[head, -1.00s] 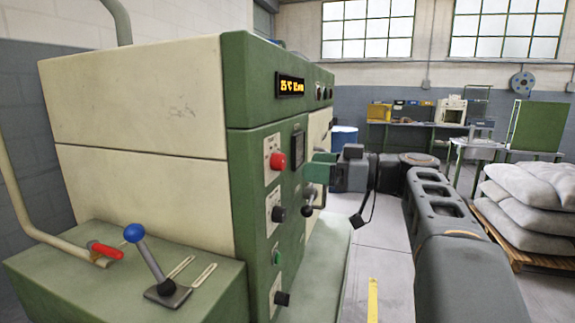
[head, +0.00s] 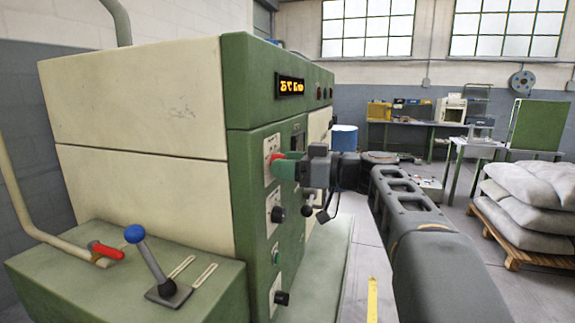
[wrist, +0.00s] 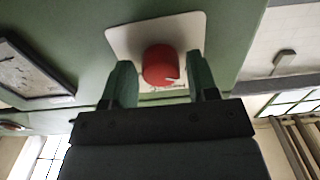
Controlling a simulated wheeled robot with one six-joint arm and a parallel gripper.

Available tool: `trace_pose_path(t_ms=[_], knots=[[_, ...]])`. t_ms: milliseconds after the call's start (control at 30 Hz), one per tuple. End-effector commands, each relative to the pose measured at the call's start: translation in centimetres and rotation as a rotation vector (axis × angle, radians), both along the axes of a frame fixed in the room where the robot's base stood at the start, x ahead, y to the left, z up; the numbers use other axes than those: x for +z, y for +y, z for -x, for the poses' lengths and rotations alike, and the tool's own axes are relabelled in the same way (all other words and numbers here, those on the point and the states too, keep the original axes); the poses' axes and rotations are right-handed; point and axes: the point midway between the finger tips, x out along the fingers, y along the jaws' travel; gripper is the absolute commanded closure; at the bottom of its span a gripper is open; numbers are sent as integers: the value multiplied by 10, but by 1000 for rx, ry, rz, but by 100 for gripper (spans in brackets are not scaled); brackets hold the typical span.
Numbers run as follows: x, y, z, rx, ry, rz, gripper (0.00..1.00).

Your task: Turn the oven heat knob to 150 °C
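The red knob (wrist: 161,64) sits on a white plate (wrist: 125,38) on the green panel, with a white mark near its lower right edge in the wrist view. In the head view the red knob (head: 277,160) is partly hidden behind my gripper. My gripper (wrist: 162,80) is open, its two green fingers on either side of the knob with a gap to the right finger. Whether the left finger touches the knob is unclear. The orange display (head: 290,87) above reads about 25 °C.
A blue-balled lever (head: 150,258) stands on the machine's left ledge. White sacks (head: 525,205) lie on a pallet at the right.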

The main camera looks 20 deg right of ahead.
Motion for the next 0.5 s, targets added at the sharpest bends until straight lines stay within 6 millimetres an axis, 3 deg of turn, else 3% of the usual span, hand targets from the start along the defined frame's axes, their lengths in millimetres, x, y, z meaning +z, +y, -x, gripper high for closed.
trace_pose_path(t_ms=[367, 500], knots=[[0, 0, 0, 0, 0, 0, 83], [0, 0, 0, 0, 2, -2, 85]])
